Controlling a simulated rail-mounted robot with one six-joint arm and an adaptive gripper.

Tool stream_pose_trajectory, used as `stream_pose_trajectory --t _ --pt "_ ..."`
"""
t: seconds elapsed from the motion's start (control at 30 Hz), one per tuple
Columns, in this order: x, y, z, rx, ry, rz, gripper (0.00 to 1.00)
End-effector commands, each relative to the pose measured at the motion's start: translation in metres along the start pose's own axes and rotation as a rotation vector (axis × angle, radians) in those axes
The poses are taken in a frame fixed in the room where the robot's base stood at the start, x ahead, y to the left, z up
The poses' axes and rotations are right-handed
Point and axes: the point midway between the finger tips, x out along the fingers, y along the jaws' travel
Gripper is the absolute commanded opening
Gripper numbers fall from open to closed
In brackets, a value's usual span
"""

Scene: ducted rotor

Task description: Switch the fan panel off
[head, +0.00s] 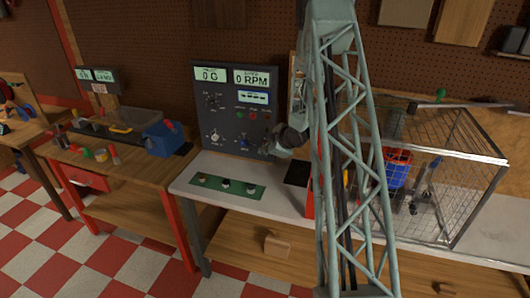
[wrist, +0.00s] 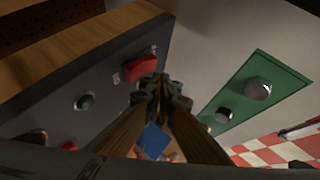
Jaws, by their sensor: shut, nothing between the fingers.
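The fan panel (head: 234,105) is a dark upright box on the white bench top, with displays reading 0 G and 0 RPM, and knobs and small coloured buttons below them. I cannot tell the switch's position. My gripper (wrist: 162,84) is shut and empty, its tips appearing just below the red switch; contact cannot be told. In the head view my gripper (head: 283,143) is at the panel's lower right.
A green strip (head: 228,188) with several knobs lies on the bench in front of the panel. A wire cage (head: 455,190) stands at the right, with a blue and red part (head: 397,170) inside. A blue vise-like tool (head: 162,138) sits on the wooden bench at left.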

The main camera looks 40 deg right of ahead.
Motion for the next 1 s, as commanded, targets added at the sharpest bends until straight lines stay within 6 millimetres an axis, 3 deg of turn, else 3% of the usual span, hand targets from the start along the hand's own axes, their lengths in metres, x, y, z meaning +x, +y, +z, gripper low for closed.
stream_pose_trajectory --t 1.0 --pt "0.0059 0.0044 0.0044 0.000 0.000 0.000 0.00"
